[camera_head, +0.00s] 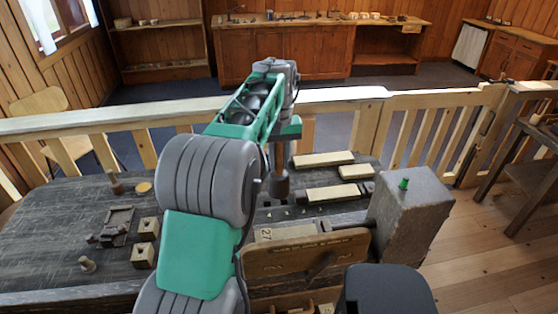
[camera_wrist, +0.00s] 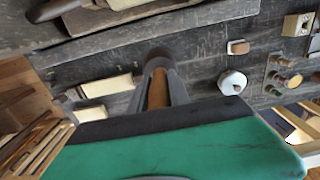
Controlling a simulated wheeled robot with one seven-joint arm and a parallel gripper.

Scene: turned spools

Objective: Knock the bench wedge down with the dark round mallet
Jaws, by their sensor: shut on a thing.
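My gripper (camera_wrist: 160,84) is shut on the mallet's brown handle (camera_wrist: 158,92). The mallet's dark round head (camera_wrist: 158,54) is at the far end, beyond my fingers. In the head view the mallet (camera_head: 279,186) hangs below my wrist over the dark bench. Whether it touches the bench is unclear. A small green piece (camera_head: 404,184) stands upright on top of a large grey block (camera_head: 412,215), right of the mallet. It may be the bench wedge; it is too small to tell for sure. My arm hides the middle left of the bench.
Cream wooden blocks (camera_head: 323,159) lie right of the mallet on the bench. Square blocks with holes (camera_head: 148,229) and a dark clustered fixture (camera_head: 117,222) stand on the left. A white disc (camera_wrist: 232,82) lies near the mallet. A wooden railing (camera_head: 435,100) runs behind the bench.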

